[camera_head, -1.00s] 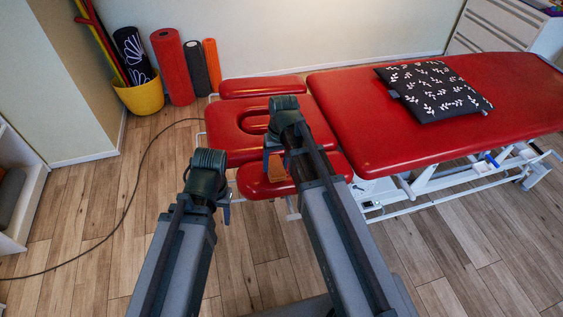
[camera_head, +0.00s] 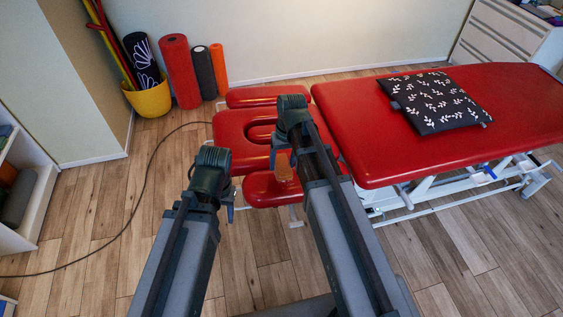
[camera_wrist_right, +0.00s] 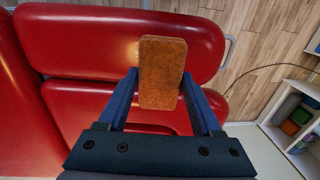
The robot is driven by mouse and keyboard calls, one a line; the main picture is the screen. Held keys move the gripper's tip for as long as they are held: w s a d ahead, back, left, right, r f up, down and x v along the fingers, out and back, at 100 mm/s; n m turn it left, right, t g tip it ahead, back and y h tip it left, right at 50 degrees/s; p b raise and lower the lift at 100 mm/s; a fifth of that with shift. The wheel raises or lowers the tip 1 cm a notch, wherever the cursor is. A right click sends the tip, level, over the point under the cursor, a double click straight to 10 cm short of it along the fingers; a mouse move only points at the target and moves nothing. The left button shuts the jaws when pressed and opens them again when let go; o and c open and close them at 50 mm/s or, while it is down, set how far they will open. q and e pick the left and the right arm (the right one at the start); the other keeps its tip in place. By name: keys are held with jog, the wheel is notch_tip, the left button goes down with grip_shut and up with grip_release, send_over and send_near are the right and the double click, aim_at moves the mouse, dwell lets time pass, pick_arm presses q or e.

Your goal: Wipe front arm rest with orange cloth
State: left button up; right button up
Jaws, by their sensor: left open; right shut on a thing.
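The orange cloth (camera_head: 284,168) is a flat, worn rectangular pad. It also shows in the right wrist view (camera_wrist_right: 162,72). My right gripper (camera_wrist_right: 165,92) is shut on it from both sides. In the head view, the right gripper (camera_head: 283,154) holds it over the red front arm rest (camera_head: 262,190), the nearer of the two side pads. In the right wrist view the cloth overlaps the arm rest (camera_wrist_right: 90,38); I cannot tell whether they touch. My left gripper (camera_head: 229,207) is open and empty, left of the arm rest's near end.
The red treatment table (camera_head: 370,130) extends right, with a black leaf-patterned pillow (camera_head: 437,103) on it. The far arm rest (camera_head: 265,96) and headrest (camera_head: 230,135) lie beyond. A yellow bin (camera_head: 150,98) and rolled mats (camera_head: 181,70) stand by the wall. Floor on the left is clear except a cable (camera_head: 142,190).

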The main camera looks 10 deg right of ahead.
jog(key=shift+r, duration=0.1)
jog(key=r+p, duration=0.3)
jog(key=shift+d+r, duration=0.1)
jog(key=shift+d, duration=0.1)
dwell(0.3)
jog(key=shift+f, duration=0.2)
